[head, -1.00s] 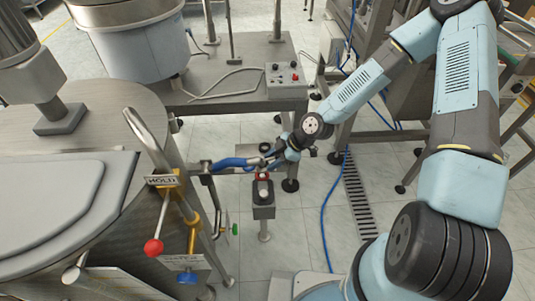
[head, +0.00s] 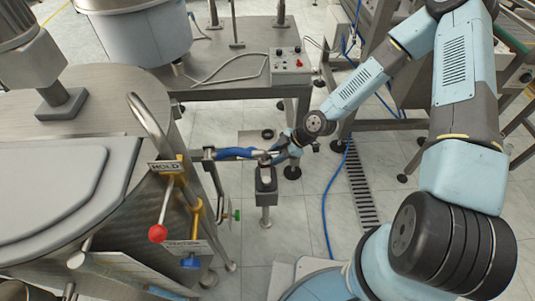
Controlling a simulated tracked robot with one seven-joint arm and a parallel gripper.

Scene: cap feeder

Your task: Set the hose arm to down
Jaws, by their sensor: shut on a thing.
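The hose arm (head: 235,153) is a blue bar reaching right from a metal bracket (head: 208,155) on the side of the large steel tank. It looks about level, with its right end above a small grey pedestal box (head: 265,184). My gripper (head: 274,154) comes in from the right and is shut on the right end of the hose arm. The fingers are small here and partly hidden by the wrist.
A steel tank (head: 100,106) fills the left, with a "HOLD" plate (head: 166,166), a red-knobbed lever (head: 157,233) and blue and green valve handles. A steel table (head: 225,92) with a control box (head: 290,66) stands behind. A blue hose (head: 326,213) and drain grate (head: 361,190) lie on the floor.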

